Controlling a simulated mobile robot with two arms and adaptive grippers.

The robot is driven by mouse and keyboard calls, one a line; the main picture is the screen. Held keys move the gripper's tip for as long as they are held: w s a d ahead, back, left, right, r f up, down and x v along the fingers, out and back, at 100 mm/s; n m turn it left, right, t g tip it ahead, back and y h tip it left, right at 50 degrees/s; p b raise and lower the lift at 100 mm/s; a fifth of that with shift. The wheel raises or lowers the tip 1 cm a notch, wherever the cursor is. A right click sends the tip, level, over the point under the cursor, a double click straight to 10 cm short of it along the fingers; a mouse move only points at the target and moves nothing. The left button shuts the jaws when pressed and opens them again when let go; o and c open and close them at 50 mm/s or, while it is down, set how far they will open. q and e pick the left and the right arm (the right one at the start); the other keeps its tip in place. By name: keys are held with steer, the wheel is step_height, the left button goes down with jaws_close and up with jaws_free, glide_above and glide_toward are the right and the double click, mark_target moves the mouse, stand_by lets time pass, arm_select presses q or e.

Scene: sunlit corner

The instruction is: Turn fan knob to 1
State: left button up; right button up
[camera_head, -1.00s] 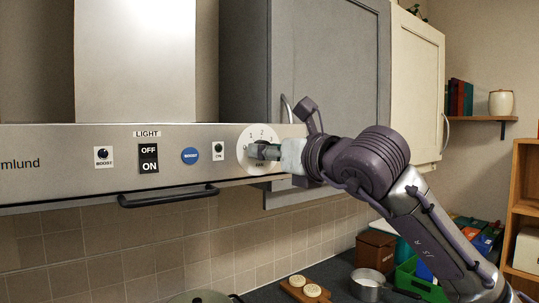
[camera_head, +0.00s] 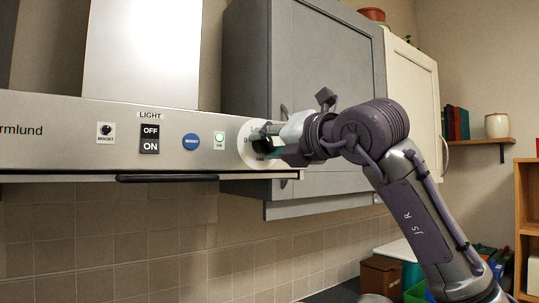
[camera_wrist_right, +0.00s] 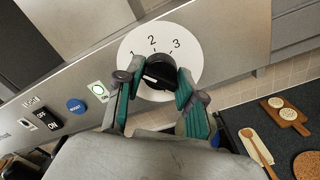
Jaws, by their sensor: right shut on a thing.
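The fan knob (camera_wrist_right: 159,70) is black and sits in the middle of a round white dial (camera_wrist_right: 190,60) printed with 1, 2 and 3. A small pale mark shows on the knob's lower left side; I cannot tell exactly which position it points to. The left part of the dial is hidden by a finger. My right gripper (camera_wrist_right: 161,86) has its teal-padded fingers on either side of the knob, shut on it. In the head view, the right gripper (camera_head: 268,142) covers most of the knob and part of the dial (camera_head: 250,157). My left gripper is not in view.
The steel hood front (camera_head: 70,150) carries a light switch (camera_head: 150,139), a blue button (camera_head: 191,142) and a green indicator (camera_head: 219,140). A black rail (camera_head: 168,178) runs below. A grey cabinet (camera_head: 325,80) stands close behind my arm. A cutting board (camera_wrist_right: 287,117) lies on the counter.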

steer(key=shift+m, duration=0.4)
steer(key=o, duration=1.1)
steer(key=shift+o, duration=0.2)
steer(key=shift+d, duration=0.1)
steer(key=v, duration=1.2)
